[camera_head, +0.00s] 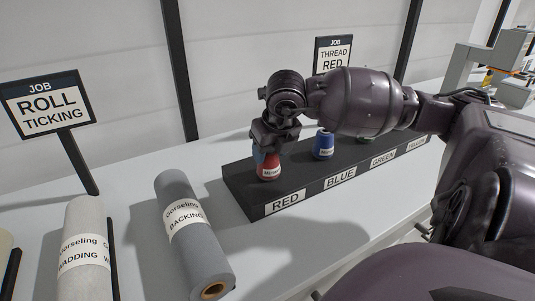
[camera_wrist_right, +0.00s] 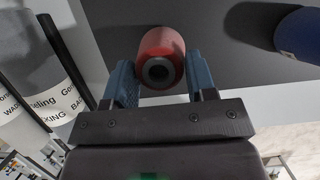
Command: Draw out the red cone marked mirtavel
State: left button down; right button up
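The red cone (camera_head: 269,169) stands at the RED place of the dark rack (camera_head: 237,185). Its white label is partly legible and seems to begin with "Mir". My right gripper (camera_head: 270,150) reaches down over the cone from above. In the right wrist view the cone (camera_wrist_right: 161,45) sits between the two blue fingers (camera_wrist_right: 162,75), which appear to touch its sides with no clear gap. The cone's foot is at the rack, and I see no lift. My left gripper is in neither view.
A blue cone (camera_head: 323,145) stands to the right in the rack, with places labelled GREEN and YELLOW beyond. A grey BACKING roll (camera_head: 190,230) and a pale WADDING roll (camera_head: 84,250) lie to the left. A THREAD RED sign (camera_head: 333,55) stands behind.

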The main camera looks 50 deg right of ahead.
jog(key=c, duration=0.3)
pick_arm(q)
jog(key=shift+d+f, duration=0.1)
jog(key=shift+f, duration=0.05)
pick_arm(e)
jog(key=shift+r, duration=0.1)
jog(key=shift+c, duration=0.2)
jog(key=shift+r, duration=0.1)
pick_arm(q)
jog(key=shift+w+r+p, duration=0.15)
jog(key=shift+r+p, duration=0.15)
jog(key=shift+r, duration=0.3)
pick_arm(e)
jog(key=shift+r, duration=0.75)
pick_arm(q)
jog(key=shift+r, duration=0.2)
pick_arm(e)
jog(key=shift+r, duration=0.3)
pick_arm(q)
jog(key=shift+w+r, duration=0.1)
pick_arm(e)
jog(key=shift+r, duration=0.35)
jog(key=shift+r, duration=0.15)
pick_arm(q)
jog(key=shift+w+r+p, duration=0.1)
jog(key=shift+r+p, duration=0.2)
jog(key=shift+p, duration=0.15)
pick_arm(e)
jog(key=shift+r, duration=0.55)
